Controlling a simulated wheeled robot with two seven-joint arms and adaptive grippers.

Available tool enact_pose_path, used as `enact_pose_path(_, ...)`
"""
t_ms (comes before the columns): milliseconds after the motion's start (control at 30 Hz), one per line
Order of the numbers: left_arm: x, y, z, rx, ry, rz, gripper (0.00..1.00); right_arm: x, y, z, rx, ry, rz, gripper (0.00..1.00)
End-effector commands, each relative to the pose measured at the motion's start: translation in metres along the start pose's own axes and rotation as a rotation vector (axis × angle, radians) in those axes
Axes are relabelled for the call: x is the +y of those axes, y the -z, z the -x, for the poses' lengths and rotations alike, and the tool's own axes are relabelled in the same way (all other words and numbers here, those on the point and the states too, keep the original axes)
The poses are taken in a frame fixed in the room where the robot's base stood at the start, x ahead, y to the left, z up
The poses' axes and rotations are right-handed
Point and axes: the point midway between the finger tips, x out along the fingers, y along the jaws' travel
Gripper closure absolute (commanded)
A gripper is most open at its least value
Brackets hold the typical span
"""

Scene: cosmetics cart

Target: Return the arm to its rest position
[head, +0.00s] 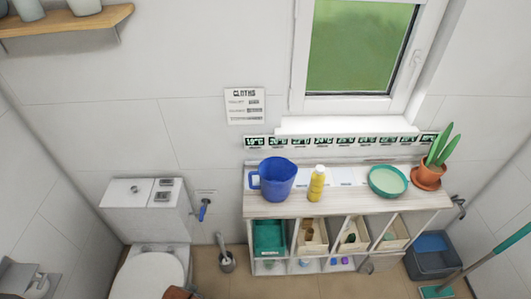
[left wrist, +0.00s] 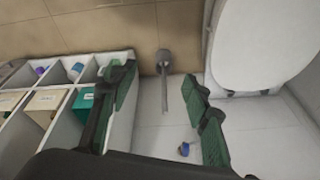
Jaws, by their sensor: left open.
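My left gripper (left wrist: 165,100) shows in the left wrist view, with its two green-padded fingers spread wide and nothing between them. It is open and empty, over the gap between the shelf unit (left wrist: 122,128) and the toilet (left wrist: 262,45). No contact with either can be made out. In the head view neither gripper can be made out; a small reddish-brown shape at the bottom edge is too cut off to identify. My right gripper shows in neither view.
The shelf unit's top holds a blue jug (head: 278,179), a yellow bottle (head: 317,184), a green bowl (head: 388,180) and a potted plant (head: 430,174). A toilet brush (head: 225,258) stands between toilet and shelf. A grey bin (head: 432,262) and mop (head: 437,291) are at right.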

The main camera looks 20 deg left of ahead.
Motion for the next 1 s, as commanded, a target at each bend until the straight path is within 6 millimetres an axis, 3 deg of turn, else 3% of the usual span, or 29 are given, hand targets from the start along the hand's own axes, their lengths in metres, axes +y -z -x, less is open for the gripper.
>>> enact_pose_path(267, 0.015, -0.04, -0.111, -0.049, -0.019, -0.019, 0.56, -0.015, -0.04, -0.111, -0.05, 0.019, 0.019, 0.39)
enact_pose_path(400, 0.025, -0.082, -0.176, -0.079, -0.03, -0.033, 0.56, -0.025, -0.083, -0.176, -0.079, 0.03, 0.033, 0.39)
enact_pose_path(600, 0.037, -0.16, -0.248, -0.121, -0.045, -0.055, 0.56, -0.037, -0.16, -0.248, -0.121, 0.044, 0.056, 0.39)
enact_pose_path(800, 0.044, -0.247, -0.29, -0.16, -0.056, -0.078, 0.56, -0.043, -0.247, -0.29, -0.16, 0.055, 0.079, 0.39)
enact_pose_path(900, 0.044, -0.282, -0.298, -0.175, -0.06, -0.087, 0.56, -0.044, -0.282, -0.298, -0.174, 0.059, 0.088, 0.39)
enact_pose_path(1000, 0.044, -0.305, -0.301, -0.182, -0.062, -0.093, 0.56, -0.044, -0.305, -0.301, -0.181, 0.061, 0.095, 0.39)
